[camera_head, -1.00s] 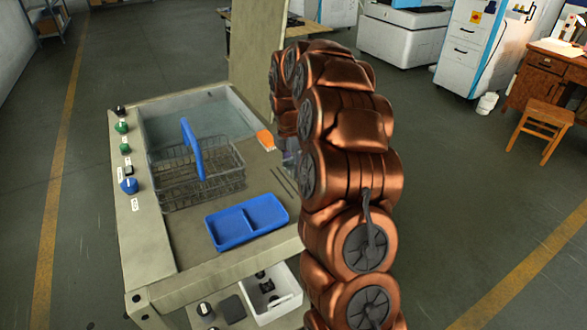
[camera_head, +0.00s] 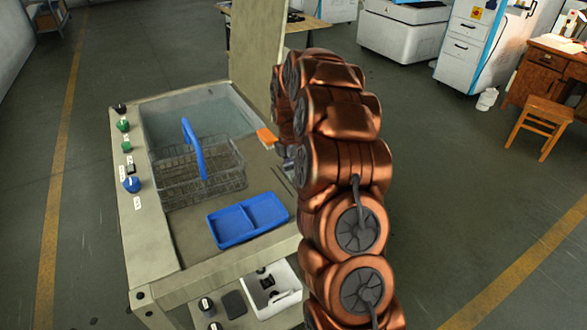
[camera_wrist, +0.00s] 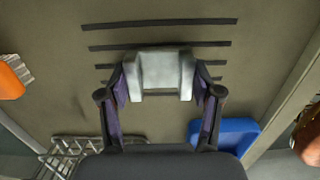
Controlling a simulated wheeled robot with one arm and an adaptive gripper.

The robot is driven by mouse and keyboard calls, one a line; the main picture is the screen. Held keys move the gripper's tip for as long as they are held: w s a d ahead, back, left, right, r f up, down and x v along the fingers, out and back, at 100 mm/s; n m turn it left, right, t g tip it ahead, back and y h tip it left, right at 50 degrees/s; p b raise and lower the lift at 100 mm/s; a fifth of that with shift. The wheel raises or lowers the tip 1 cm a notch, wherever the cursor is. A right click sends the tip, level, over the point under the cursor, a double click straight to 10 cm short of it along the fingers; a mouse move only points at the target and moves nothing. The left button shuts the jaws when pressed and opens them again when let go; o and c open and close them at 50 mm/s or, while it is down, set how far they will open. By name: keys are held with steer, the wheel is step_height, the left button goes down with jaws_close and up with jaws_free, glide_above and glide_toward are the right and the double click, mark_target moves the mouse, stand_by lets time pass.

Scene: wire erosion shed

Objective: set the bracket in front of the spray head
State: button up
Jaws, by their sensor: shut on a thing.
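The bracket (camera_wrist: 160,66) is a light grey, U-shaped piece in the wrist view. My gripper (camera_wrist: 161,84) is shut on it, with one dark, purple-padded finger at each side. The bracket is over the beige deck (camera_wrist: 75,103), among several dark parallel strips or slots (camera_wrist: 160,22). I cannot tell whether it touches the deck. In the head view my copper-coloured arm hides the gripper and the bracket almost wholly. I cannot make out a spray head in either view.
A blue two-part tray (camera_head: 228,228) lies near the front edge. An orange brush-like thing (camera_head: 266,137) lies near the strips. A tall beige panel (camera_head: 256,50) rises behind.

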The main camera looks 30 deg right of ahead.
steer(key=o, duration=1.6)
steer(key=shift+f, duration=0.1)
steer(key=shift+c, duration=0.2)
step_height(320, 180, up, 11)
steer(key=b, duration=0.3)
steer(key=s+a+r+m, duration=0.4)
steer(key=s+a, duration=0.3)
steer(key=a, duration=0.4)
steer(key=s+a+f+m, duration=0.1)
steer(key=s+a+m, duration=0.3)
steer(key=s, duration=0.6)
steer(key=s+a+f+m+g, duration=0.1)
steer(key=s+a+m, duration=0.3)
steer(key=s, duration=0.6)
steer(key=s+a+f+m, duration=0.2)
steer(key=s+a+m, duration=0.3)
steer(key=s, duration=0.6)
steer(key=shift+f+g+y, duration=0.4)
